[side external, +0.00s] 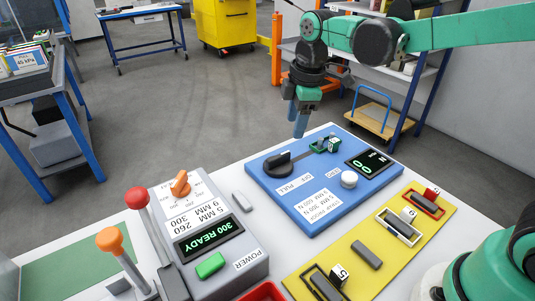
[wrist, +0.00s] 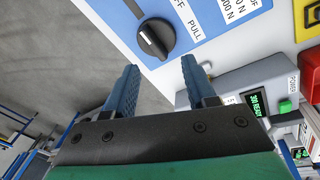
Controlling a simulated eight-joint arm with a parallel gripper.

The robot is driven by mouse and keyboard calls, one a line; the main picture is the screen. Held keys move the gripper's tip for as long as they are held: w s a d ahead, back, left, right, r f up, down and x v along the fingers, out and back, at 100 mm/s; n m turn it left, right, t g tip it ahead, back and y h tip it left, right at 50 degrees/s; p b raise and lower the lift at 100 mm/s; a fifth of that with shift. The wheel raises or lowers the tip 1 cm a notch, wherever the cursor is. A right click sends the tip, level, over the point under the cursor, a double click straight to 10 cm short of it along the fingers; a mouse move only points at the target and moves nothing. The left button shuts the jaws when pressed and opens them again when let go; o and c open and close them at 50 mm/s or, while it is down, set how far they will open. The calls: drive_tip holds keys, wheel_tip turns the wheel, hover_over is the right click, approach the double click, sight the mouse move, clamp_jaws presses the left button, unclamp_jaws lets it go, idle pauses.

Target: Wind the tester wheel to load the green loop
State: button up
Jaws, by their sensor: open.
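The blue tester panel (side external: 270,165) lies on the white bench. Its black wheel (side external: 284,162) is a knob with a raised grip bar; it also shows in the wrist view (wrist: 156,39), near labels reading OFF and PULL. A small dark green piece (side external: 323,144) sits at the panel's far edge, linked to a dark slide; I cannot tell whether it is the green loop. The panel's display (side external: 368,161) shows green digits, apparently zero. My gripper (side external: 299,125) is open and empty, with blue fingers pointing down. It is above the panel's far edge, apart from the wheel (wrist: 162,62).
A grey box (side external: 208,235) with a 300 READY display, orange knob and green button stands left of the panel. Red and orange levers (side external: 137,196) rise beside it. A yellow board (side external: 370,250) with numbered slots lies at front right. A white button (side external: 349,179) is on the panel.

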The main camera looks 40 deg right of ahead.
sight(278, 156)
drive_tip(key=w+f+n+g, duration=0.1)
drive_tip(key=n, duration=0.1)
drive_tip(key=w+f+n, duration=0.2)
drive_tip(key=shift+w+a+f+g, duration=0.2)
drive_tip(key=shift+a+f+g, duration=0.05)
drive_tip(key=shift+a+g, duration=0.15)
drive_tip(key=shift+w+f+n, duration=0.2)
drive_tip(key=shift+f+n, duration=0.35)
drive_tip(key=shift+n, duration=0.05)
drive_tip(key=shift+f, duration=2.65)
clamp_jaws()
